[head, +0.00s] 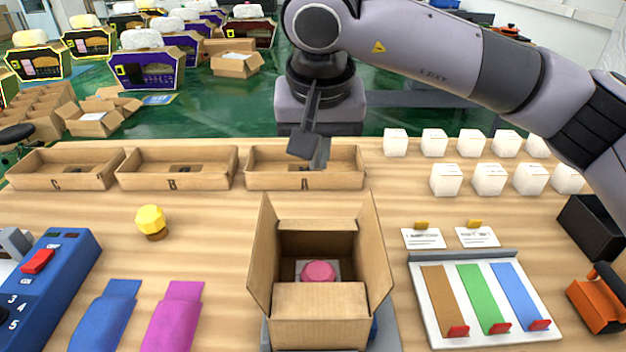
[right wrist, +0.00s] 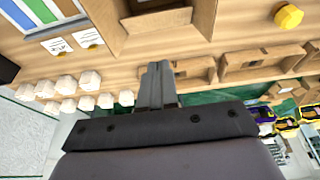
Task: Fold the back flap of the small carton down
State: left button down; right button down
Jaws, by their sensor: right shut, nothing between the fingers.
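The small carton (head: 318,318) stands open at the front middle of the table, with a pink round item (head: 318,272) inside. Its left flap (head: 264,250) and right flap (head: 372,245) stand up. The carton's back side shows at the top of the right wrist view (right wrist: 157,20), where a brown panel edge juts toward the gripper. My right gripper (head: 308,152) is shut and empty, pointing down behind the carton, over the bin marked A; its fingers show in the wrist view (right wrist: 157,72). My left gripper is out of view.
Open bins A (head: 345,180), B (head: 178,182) and C (head: 62,182) line the back. White boxes (head: 446,180) stand back right. A ribbon tray (head: 425,335) lies right of the carton. Bare table surrounds the carton's back.

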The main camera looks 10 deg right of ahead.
jog(key=p, duration=0.1)
send_over(317, 227)
notch_tip(317, 227, down, 9)
jog(key=shift+w+d, duration=0.1)
jog(key=shift+w, duration=0.05)
jog(key=f, duration=0.1)
jog(key=s+f+p, duration=0.1)
jog(key=f, duration=0.1)
jog(key=shift+s, duration=0.1)
jog(key=shift+s+a+f, duration=0.15)
jog(key=shift+a+f, duration=0.05)
jog(key=shift+f, duration=0.3)
